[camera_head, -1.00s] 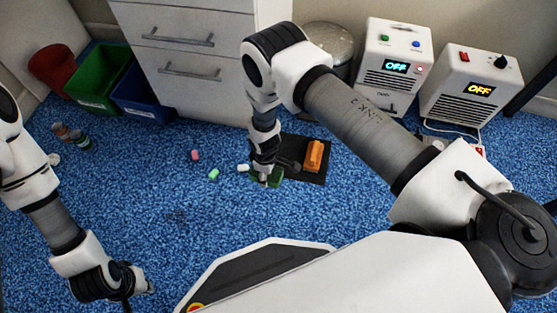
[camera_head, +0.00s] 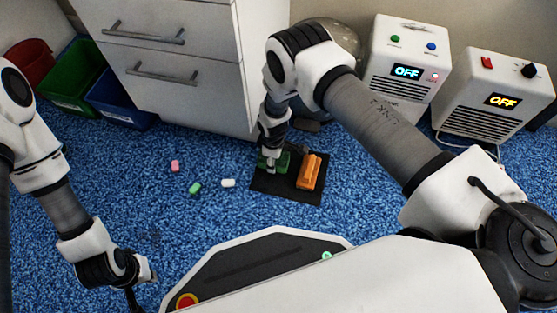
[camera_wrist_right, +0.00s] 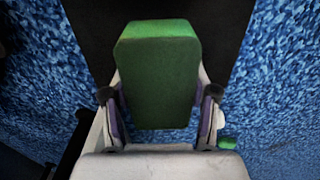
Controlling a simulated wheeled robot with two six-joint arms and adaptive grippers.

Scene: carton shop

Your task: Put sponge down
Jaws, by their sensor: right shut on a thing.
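A green sponge (camera_head: 282,160) is in my right gripper (camera_head: 269,163), over the left part of a black mat (camera_head: 287,190) on the blue carpet. In the right wrist view the sponge (camera_wrist_right: 158,72) sits between the two fingers of the right gripper (camera_wrist_right: 160,108), with the dark mat (camera_wrist_right: 225,28) behind it. I cannot tell whether the sponge touches the mat. An orange block-like thing (camera_head: 309,172) lies on the mat, right of the sponge. My left gripper (camera_head: 143,292) hangs low at the left, away from the mat; its fingers are too unclear to read.
Pink (camera_head: 175,166), green (camera_head: 194,188) and white (camera_head: 228,183) small pieces lie on the carpet left of the mat. A white drawer cabinet (camera_head: 190,95) stands behind. Two white boxes with OFF displays (camera_head: 405,75) (camera_head: 490,95) stand at right. Coloured bins (camera_head: 75,75) stand at back left.

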